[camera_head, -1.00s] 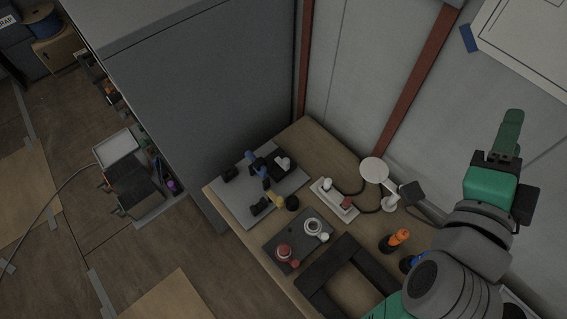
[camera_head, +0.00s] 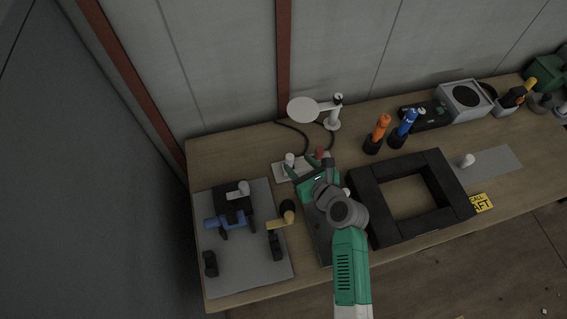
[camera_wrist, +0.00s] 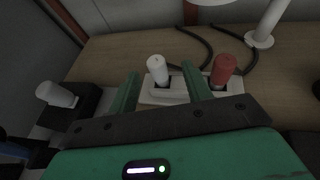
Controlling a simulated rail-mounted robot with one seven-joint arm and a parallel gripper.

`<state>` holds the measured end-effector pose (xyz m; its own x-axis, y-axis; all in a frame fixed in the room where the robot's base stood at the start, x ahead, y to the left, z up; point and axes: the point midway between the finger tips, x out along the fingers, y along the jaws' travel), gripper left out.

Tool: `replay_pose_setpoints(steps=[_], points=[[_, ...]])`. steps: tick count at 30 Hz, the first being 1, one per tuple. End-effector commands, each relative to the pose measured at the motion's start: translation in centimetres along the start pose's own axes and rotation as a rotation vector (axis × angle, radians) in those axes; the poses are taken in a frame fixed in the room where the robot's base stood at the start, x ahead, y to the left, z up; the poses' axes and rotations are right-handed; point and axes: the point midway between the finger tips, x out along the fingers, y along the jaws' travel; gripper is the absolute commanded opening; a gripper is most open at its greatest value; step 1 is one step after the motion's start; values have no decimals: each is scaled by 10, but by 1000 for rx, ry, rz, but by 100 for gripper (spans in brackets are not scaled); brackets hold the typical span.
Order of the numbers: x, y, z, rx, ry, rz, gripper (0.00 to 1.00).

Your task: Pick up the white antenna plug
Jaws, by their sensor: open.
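A white plug (camera_head: 290,159) stands upright in a white socket strip (camera_head: 281,173) near the back of the bench. In the wrist view this white plug (camera_wrist: 157,70) appears between the two fingers, beyond them, with a red plug (camera_wrist: 223,69) to its right on the same strip (camera_wrist: 238,88). My gripper (camera_head: 306,168) is open and empty, just in front of the strip; its green fingers also show in the wrist view (camera_wrist: 160,76). No contact with the plug is visible. Another white plug-like piece (camera_head: 243,188) sits on a black block at the left. Which is the antenna plug is not marked.
A white round-topped lamp (camera_head: 303,109) stands behind the strip, with black cables. A black square frame (camera_head: 376,213), orange (camera_head: 378,134) and blue (camera_head: 406,129) handled tools are at the right. A grey plate (camera_head: 262,272) with blue and yellow parts lies left.

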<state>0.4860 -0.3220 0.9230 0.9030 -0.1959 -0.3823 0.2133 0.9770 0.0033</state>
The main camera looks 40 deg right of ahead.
Motion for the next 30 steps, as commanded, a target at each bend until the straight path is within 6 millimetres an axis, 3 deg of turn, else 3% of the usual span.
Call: replay_pose_setpoints(steps=[3, 11, 19, 26, 30], points=[[7, 1, -1, -2, 0, 0, 49], [49, 4, -1, -3, -1, 0, 49], [53, 5, 1, -3, 0, 0, 49], [53, 5, 1, -3, 0, 0, 4], [53, 5, 1, -3, 0, 0, 0]])
